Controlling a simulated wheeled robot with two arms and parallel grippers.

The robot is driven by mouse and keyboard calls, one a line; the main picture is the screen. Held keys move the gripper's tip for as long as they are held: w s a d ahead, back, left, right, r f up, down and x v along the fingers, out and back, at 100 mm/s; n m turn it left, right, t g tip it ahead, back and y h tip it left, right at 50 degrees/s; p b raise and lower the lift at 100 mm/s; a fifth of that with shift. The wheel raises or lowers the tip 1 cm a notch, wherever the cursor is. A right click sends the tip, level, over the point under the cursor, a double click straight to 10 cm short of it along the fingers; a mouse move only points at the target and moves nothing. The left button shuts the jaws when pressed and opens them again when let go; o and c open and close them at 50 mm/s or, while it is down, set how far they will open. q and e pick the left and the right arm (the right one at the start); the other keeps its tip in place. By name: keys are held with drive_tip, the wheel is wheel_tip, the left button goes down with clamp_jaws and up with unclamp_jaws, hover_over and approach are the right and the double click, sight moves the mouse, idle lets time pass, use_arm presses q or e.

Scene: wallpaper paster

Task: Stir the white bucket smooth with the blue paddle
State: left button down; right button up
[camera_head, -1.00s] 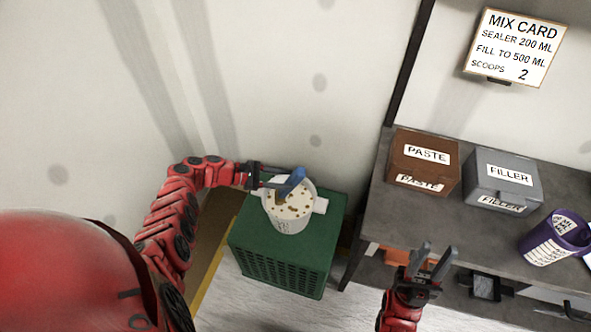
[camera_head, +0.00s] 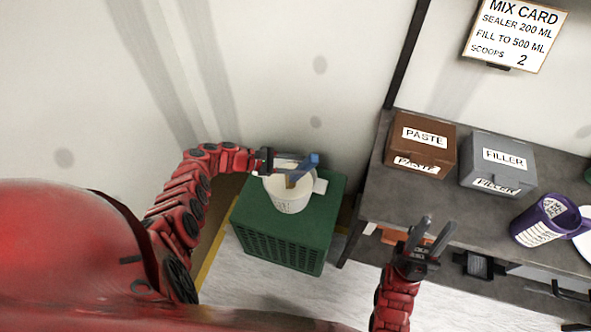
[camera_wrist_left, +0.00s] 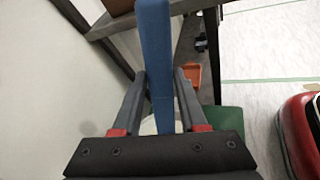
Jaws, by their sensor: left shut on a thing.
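The white bucket (camera_head: 290,202) stands upright on a green crate. The blue paddle (camera_head: 304,168) leans over it, its lower brownish end down inside the bucket. My left gripper (camera_head: 282,162) is shut on the paddle above the bucket's rim. In the left wrist view the blue paddle (camera_wrist_left: 158,60) runs between the two fingers (camera_wrist_left: 160,88). The visible mix looks pale, with no clear lumps; the gripper and paddle hide part of it. My right gripper (camera_head: 432,234) is open and empty, in front of the bench.
The green crate (camera_head: 280,242) stands by the wall. To its right is a grey bench (camera_head: 385,190) with a brown paste box (camera_head: 422,146), a grey filler box (camera_head: 498,165) and a purple jug (camera_head: 548,220). A mix card (camera_head: 515,32) hangs above.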

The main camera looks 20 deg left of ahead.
use_arm(q)
drive_tip(key=shift+r, duration=0.15)
drive_tip(key=d+r+p, duration=0.1)
drive_tip(key=r+p, duration=0.1)
drive_tip(key=p, duration=0.2)
drive_tip(key=s+d+r+p, duration=0.1)
drive_tip(key=r+p, duration=0.2)
drive_tip(key=p, duration=0.1)
drive_tip(key=d+r+p, duration=0.1)
drive_tip(key=r+p, duration=0.2)
drive_tip(key=p, duration=0.1)
drive_tip(key=shift+s+r, duration=0.25)
drive_tip(key=shift+s, duration=0.1)
drive_tip(key=shift+s+r, duration=0.1)
drive_tip(key=shift+r, duration=0.15)
drive_tip(key=shift+d+f, duration=0.1)
wheel_tip(320, 180, up, 5)
drive_tip(key=p, duration=0.5)
